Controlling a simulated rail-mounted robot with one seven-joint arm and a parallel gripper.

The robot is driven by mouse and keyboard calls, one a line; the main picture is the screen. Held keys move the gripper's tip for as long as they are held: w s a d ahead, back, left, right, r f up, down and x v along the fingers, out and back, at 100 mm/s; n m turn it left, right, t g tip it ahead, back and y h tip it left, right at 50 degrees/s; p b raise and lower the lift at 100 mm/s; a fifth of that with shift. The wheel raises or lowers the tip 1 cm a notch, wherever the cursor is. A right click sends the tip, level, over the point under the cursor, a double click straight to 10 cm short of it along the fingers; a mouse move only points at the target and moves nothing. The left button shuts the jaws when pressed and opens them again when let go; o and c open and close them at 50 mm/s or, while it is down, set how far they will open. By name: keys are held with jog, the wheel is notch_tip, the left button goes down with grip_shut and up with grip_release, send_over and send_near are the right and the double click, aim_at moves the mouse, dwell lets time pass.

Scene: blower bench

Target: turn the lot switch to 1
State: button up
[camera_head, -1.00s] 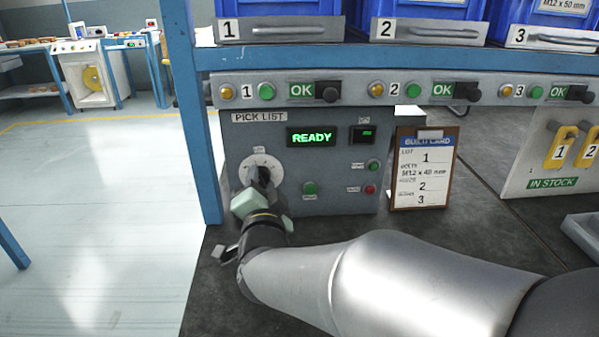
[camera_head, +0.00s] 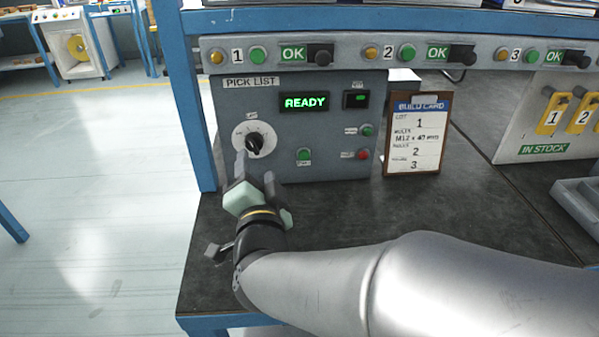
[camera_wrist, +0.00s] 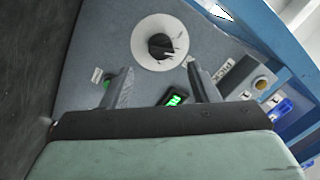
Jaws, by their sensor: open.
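The lot switch (camera_head: 254,142) is a black knob on a round white dial, at the left of the grey pick list panel (camera_head: 330,100). In the wrist view the knob (camera_wrist: 160,46) sits beyond and between my finger tips, uncovered, its pointer line small. My gripper (camera_head: 255,168) is open and empty, in front of and just below the dial, apart from the knob. The gripper's two fingers also show in the wrist view (camera_wrist: 160,85). The panel display (camera_head: 304,102) reads READY. The exact dial setting is too small to read.
A build card (camera_head: 417,135) on a clipboard stands right of the panel and shows LOT 1. Green (camera_head: 303,154) and red (camera_head: 363,154) buttons are on the panel. A blue post (camera_head: 190,100) rises close at the left. The dark bench top is clear in front.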

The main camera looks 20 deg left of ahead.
jog(key=v, duration=1.1)
jog(key=shift+w+r, duration=0.1)
jog(key=w+d+r+n+g+h+p, duration=0.45)
jog(key=w+d+g+p, duration=0.25)
jog(key=w+d+p, duration=0.5)
jog(key=s+d+r+g+h+p, duration=0.1)
jog(key=s+d+g+p, duration=0.1)
jog(key=s+d+p, duration=0.2)
jog(key=s+d+r+g+h+p, duration=0.2)
jog(key=s+d+g+p, duration=0.1)
jog(key=d, duration=0.8)
jog(key=s+d+r+g+h+p, duration=0.1)
jog(key=s+d+g+h+p, duration=0.1)
jog(key=d, duration=0.5)
jog(key=s+g+p, duration=0.1)
jog(key=s+p, duration=0.1)
jog(key=p, duration=0.1)
jog(key=shift+s+d+r, duration=0.25)
jog(key=shift+s+d, duration=0.1)
jog(key=shift+s, duration=0.05)
jog(key=shift+h, duration=0.25)
